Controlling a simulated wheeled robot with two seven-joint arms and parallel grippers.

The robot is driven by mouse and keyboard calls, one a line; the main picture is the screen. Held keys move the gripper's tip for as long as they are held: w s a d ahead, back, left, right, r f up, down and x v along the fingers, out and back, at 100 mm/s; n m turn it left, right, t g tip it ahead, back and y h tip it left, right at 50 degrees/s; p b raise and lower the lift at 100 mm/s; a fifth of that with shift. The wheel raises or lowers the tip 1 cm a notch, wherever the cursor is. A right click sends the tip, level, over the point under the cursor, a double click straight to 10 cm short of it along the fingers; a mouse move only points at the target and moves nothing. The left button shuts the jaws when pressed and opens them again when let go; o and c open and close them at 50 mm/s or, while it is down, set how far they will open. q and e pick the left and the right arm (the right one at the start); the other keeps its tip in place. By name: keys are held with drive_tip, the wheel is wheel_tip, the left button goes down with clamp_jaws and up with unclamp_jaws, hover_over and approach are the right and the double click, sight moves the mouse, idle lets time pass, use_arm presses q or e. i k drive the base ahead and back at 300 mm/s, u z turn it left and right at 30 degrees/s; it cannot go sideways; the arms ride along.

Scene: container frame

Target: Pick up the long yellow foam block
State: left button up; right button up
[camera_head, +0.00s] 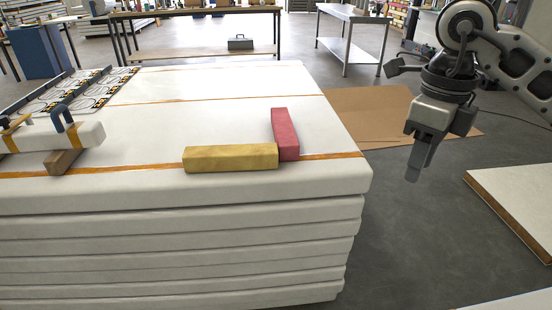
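The long yellow foam block (230,158) lies flat on the top white panel of a stack (120,205), near its front edge. Its long side runs left to right across the picture, along an orange strip. A red block (285,134) lies by its right end, pointing away from me; the two look touching or nearly so. My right gripper (413,177) hangs pointing down beyond the stack's right edge, over the floor, well apart from the yellow block. Its fingers look close together, but the angle hides any gap. My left gripper is not in view.
At the left of the stack lie a white bar (88,134), a wooden piece (62,161) and a dark clamp-like part (62,117). Flat dark frames (75,90) lie behind them. Cardboard (375,105) and a white panel (515,205) are at the right. The panel top around the blocks is clear.

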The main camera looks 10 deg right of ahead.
sight(264, 156)
drive_tip(key=z, duration=0.85)
drive_tip(key=i, duration=0.9)
drive_tip(key=u, duration=2.45)
